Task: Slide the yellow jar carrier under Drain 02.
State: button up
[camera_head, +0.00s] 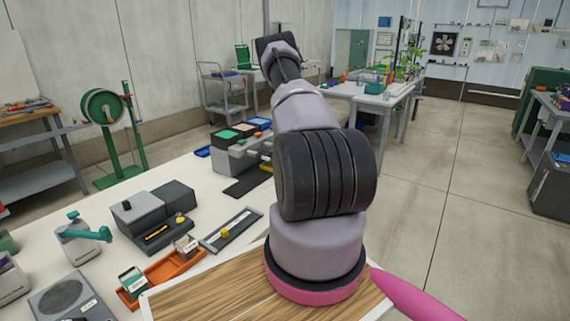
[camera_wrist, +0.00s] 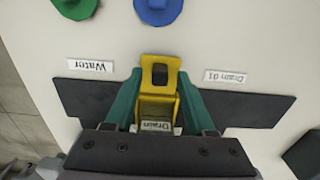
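The yellow jar carrier (camera_wrist: 160,103) is in the middle of the wrist view, with a dark opening in its upright tab. It sits over a dark strip (camera_wrist: 92,100). My gripper (camera_wrist: 160,90) has its two green fingers against the carrier's left and right sides, with no clear gap. An upside-down label (camera_wrist: 156,126) reading "Drain" shows between the fingers; the rest of it is hidden. The "Drain 01" label (camera_wrist: 226,76) is to the right of the carrier and the "Water" label (camera_wrist: 90,66) to the left. In the head view my arm hides the gripper.
A green round part (camera_wrist: 76,6) and a blue one (camera_wrist: 158,10) are beyond the carrier. In the head view, a grey box-shaped unit (camera_head: 235,158) stands beside my arm. A slotted plate (camera_head: 231,229) and an orange tray (camera_head: 172,266) lie on the near table.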

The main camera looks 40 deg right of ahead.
notch_tip(320, 180, up, 11)
dwell(0.4)
dwell(0.4)
